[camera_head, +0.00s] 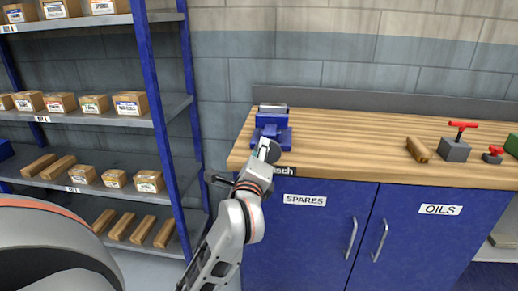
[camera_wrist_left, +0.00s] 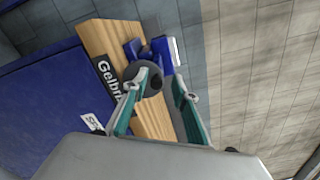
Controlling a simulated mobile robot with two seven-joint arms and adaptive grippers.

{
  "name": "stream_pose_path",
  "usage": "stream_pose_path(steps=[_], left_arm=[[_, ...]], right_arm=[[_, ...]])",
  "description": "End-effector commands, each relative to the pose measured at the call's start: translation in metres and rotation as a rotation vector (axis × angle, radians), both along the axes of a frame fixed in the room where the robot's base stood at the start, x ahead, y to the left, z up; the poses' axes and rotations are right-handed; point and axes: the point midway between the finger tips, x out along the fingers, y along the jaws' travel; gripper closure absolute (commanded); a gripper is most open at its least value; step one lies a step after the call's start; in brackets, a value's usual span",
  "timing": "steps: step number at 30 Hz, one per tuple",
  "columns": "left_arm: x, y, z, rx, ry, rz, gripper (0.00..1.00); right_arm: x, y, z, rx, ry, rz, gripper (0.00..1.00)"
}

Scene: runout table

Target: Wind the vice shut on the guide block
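The blue vice (camera_head: 272,120) stands at the left end of the wooden bench. A grey metal piece (camera_head: 272,107) shows at its far side; I cannot tell whether it is a jaw or the guide block. A dark grey round part (camera_wrist_left: 152,82) is at the vice's near side. My left gripper (camera_head: 266,148) is in front of the vice, at the bench edge. In the left wrist view its two teal-edged fingers (camera_wrist_left: 168,80) are apart, with the round part seen between and behind them. I cannot tell whether they touch it. My right gripper is out of view.
The wooden bench top (camera_head: 350,130) is clear right of the vice. Blue-framed shelving (camera_head: 158,95) with boxes stands left.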

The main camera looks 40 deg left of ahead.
Motion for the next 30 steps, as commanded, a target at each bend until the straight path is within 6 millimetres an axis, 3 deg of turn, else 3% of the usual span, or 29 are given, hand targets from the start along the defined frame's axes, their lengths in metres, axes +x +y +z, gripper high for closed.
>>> stream_pose_path(steps=[15, 30], left_arm=[[-0.045, -0.028, -0.002, -0.003, 0.004, -0.001, 0.72], [-0.048, -0.03, -0.002, -0.002, 0.003, 0.0, 0.72]], right_arm=[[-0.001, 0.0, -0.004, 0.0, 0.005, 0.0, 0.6], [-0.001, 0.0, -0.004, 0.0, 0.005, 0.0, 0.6]])
